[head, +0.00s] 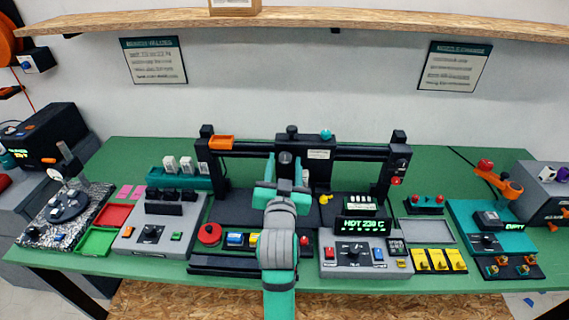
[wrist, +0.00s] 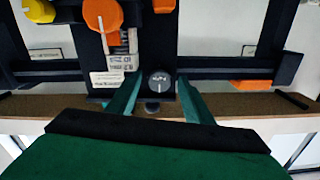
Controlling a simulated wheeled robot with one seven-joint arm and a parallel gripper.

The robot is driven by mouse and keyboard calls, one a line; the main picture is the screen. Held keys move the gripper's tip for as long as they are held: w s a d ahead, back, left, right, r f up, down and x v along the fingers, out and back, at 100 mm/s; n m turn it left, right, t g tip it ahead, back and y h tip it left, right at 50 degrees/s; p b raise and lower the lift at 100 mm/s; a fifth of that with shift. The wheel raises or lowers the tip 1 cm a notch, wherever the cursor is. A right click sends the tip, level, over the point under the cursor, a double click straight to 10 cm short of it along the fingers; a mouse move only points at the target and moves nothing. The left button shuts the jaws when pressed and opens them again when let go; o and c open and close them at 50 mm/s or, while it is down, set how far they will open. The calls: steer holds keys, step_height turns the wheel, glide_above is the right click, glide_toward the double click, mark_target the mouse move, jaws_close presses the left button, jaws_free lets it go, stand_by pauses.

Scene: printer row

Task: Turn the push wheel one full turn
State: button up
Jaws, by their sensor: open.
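A small round dark grey wheel (head: 285,158) with pale markings on its face sits on the front of the printer's black crossbar, left of a white label. I take it for the push wheel. It also shows face-on in the wrist view (wrist: 159,83). My gripper (head: 283,172) is in front of it, its teal fingers open. In the wrist view my gripper (wrist: 158,92) has one finger on each side of the wheel, with gaps between. The wheel's lower part is hidden by my gripper in the head view.
The black crossbar (head: 357,151) spans behind my gripper, with an orange bracket (head: 221,143) at its left. A white label (wrist: 106,78) lies beside one finger. A control box (head: 365,256) reading HOT stands right of my arm. A red knob (head: 209,234) stands left.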

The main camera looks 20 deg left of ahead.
steer(key=shift+w, duration=0.2)
steer(key=c, duration=1.1)
steer(key=shift+m, duration=0.3)
